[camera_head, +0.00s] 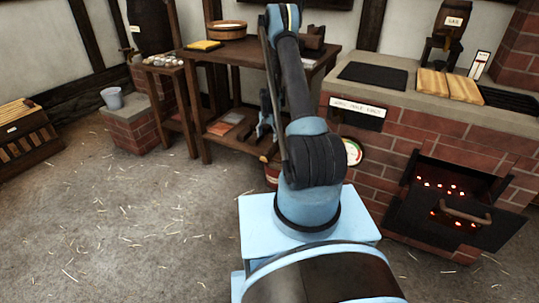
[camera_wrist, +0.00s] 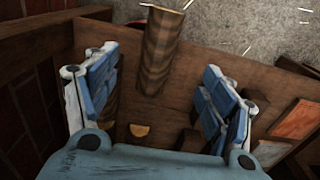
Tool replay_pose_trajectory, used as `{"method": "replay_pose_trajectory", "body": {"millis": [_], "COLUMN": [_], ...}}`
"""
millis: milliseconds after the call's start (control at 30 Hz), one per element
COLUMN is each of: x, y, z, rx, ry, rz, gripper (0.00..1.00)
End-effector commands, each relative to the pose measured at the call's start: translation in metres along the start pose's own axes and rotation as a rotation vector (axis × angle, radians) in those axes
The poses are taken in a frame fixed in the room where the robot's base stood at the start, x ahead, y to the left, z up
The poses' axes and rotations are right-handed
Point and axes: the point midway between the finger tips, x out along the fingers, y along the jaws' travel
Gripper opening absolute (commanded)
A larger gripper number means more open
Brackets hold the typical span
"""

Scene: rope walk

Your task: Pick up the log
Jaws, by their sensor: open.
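The log (camera_wrist: 163,48) is a brown, banded round piece in the wrist view. It lies on a wooden shelf board (camera_wrist: 215,50), and its upper end shows against the grey floor past the board's edge. My gripper (camera_wrist: 158,80) is open, with one blue finger to the left and one to the right of the log's line. The log's near end lies between them in the picture, and no contact shows. In the head view my gripper (camera_head: 265,122) is at the wooden table's lower shelf (camera_head: 240,138). I cannot make out the log there.
The table's top (camera_head: 262,50) is above my gripper, with a round wooden tub (camera_head: 227,29) on it. Orange-red sheets (camera_wrist: 297,121) lie on the shelf at right in the wrist view. A brick stove (camera_head: 420,130) with glowing coals stands at right. Floor at left is clear.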

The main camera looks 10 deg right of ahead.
Motion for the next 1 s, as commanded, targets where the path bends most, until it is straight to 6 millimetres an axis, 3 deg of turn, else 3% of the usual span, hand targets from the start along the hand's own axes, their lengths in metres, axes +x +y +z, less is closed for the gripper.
{"method": "replay_pose_trajectory", "body": {"millis": [400, 833, 1000], "x": [0.061, 0.083, 0.102], "y": [0.004, 0.003, 0.001], "z": [-0.003, -0.003, -0.003], "rx": [0.005, 0.005, 0.005], "ry": [0.0, 0.0, 0.0], "rz": [0.0, 0.0, 0.0], "gripper": [0.76, 0.76, 0.76]}}
